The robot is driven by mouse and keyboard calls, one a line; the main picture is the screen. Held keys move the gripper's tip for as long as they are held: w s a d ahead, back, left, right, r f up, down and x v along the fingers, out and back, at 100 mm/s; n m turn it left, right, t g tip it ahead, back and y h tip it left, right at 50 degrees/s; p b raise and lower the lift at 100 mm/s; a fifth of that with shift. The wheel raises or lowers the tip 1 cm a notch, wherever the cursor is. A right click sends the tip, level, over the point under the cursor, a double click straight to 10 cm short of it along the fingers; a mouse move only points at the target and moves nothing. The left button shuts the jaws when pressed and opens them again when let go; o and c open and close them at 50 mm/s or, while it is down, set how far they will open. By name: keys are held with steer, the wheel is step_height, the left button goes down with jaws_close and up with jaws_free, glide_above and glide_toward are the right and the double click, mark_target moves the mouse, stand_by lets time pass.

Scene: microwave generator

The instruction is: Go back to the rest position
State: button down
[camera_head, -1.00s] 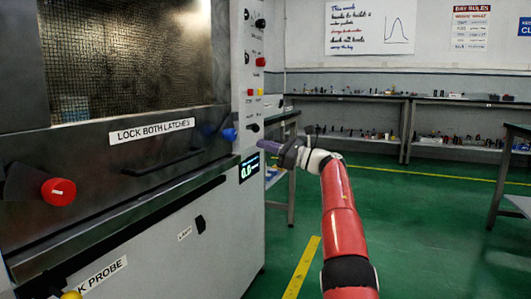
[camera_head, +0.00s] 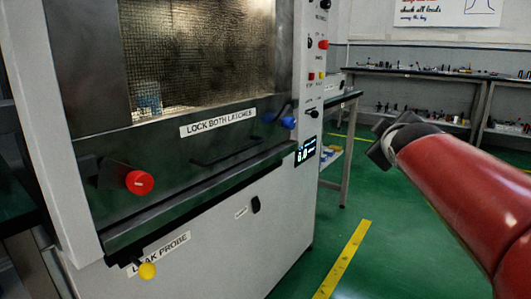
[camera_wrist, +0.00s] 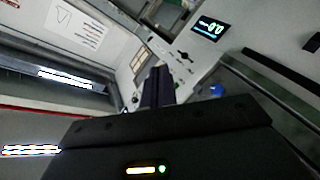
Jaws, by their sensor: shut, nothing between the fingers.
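My gripper (camera_wrist: 157,76) shows in the wrist view as two dark purple fingers held together, with nothing between them. In the head view my gripper's dark end (camera_head: 380,152) is at the tip of my red arm, right of the machine and apart from it. Its fingers are hard to make out there. The grey machine (camera_head: 240,230) fills the left, with a dark mesh-window door (camera_head: 200,60). A red knob (camera_head: 139,182) and a blue knob (camera_head: 288,122) are on the door front.
A yellow knob (camera_head: 147,270) juts out low on the machine, by a probe label. A lit display (camera_head: 306,150) is right of the door. Benches with small items (camera_head: 430,72) stand at the back. Green floor with a yellow line (camera_head: 343,258) is open right of the machine.

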steer(key=s+a+f+m+g+y+p, duration=0.1)
steer(key=s+a+f+m+g, duration=0.2)
steer(key=s+f, duration=0.8)
steer(key=s+a+f+m+g+y+p, duration=0.2)
steer(key=s+a+f+m+g, duration=0.2)
steer(key=s+f, duration=0.7)
steer(key=s+a+g, duration=0.2)
steer(key=s+a, duration=0.1)
steer(key=s, duration=0.3)
steer(key=shift+a+m+g+y, duration=0.25)
steer(key=shift+m+g+y, duration=0.05)
